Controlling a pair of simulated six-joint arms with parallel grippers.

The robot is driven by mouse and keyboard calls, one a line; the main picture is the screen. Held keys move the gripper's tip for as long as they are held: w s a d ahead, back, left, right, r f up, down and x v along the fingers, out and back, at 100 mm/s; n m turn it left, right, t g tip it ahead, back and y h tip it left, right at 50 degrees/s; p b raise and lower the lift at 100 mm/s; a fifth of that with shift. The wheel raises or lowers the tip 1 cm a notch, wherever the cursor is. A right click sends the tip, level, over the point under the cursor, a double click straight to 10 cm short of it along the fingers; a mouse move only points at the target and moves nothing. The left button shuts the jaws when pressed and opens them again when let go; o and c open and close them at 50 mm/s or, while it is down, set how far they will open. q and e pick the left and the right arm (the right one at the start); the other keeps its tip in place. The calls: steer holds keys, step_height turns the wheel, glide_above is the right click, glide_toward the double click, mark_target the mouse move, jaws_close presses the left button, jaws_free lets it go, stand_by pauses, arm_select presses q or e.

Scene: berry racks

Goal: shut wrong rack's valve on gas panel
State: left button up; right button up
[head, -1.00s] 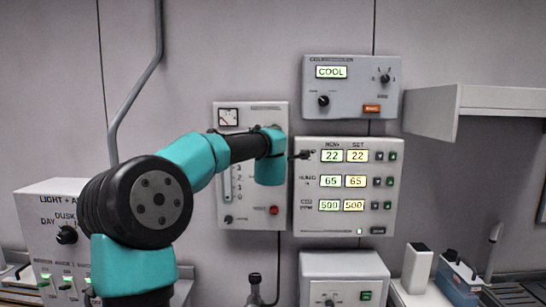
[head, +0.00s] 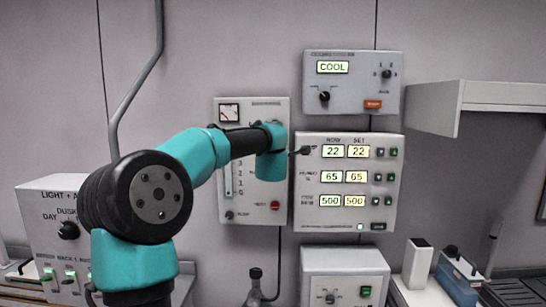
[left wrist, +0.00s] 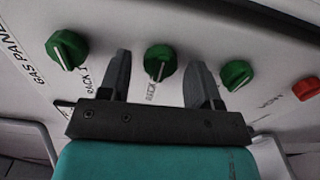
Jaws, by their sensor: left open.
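The gas panel (left wrist: 110,25) fills the left wrist view as a white face with a tilted "GAS PANEL" label. It carries green knobs with white marks: a left knob (left wrist: 67,49), a middle knob (left wrist: 160,61) and a right knob (left wrist: 236,75). The label near the left knob reads "RACK 1"; the other labels are hard to read. My left gripper (left wrist: 161,74) is open, its fingers on either side of the middle knob with gaps showing. In the head view my left arm reaches across, and I cannot make out the green knobs there. My right gripper is not in view.
A red control (left wrist: 306,88) sits right of the green knobs. In the head view, a display panel (head: 348,225) reads 22, 65 and 500, below a "COOL" box (head: 350,112). A light panel (head: 40,235) stands at left, a shelf (head: 434,112) at right.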

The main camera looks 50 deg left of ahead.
arm_select(q)
steer(key=v, duration=1.7)
steer(key=shift+d+r, duration=0.1)
steer(key=w+d+f+m+h, duration=0.3)
steer(key=w+d+f+m, duration=0.1)
steer(key=f, duration=0.7)
steer(key=w+d+f+m+h, duration=0.25)
steer(key=w+f+m, duration=0.25)
steer(key=f, duration=0.5)
steer(key=w+d+f+m+h, duration=0.3)
steer(key=w+d+f+m, duration=0.1)
steer(key=f, duration=0.7)
steer(key=s+d+f+m+g+h, duration=0.2)
steer(key=s+d+f+m, duration=0.15)
steer(key=f, duration=0.55)
steer(key=s+d+f+m+g+h, duration=0.2)
steer(key=d+f, duration=0.3)
steer(key=f, duration=0.4)
steer(key=s+d+f+m+g+h, duration=0.2)
steer(key=s+d+f+m+g, duration=0.15)
steer(key=f, duration=0.65)
steer(key=s+d+f+m+g+h, duration=0.2)
steer(key=s+d+f+m+g, duration=0.1)
steer(key=s+d+f, duration=0.4)
steer(key=s+f+g, duration=0.1)
steer(key=s+f, duration=0.2)
steer(key=s, duration=0.3)
steer(key=shift+d, duration=0.2)
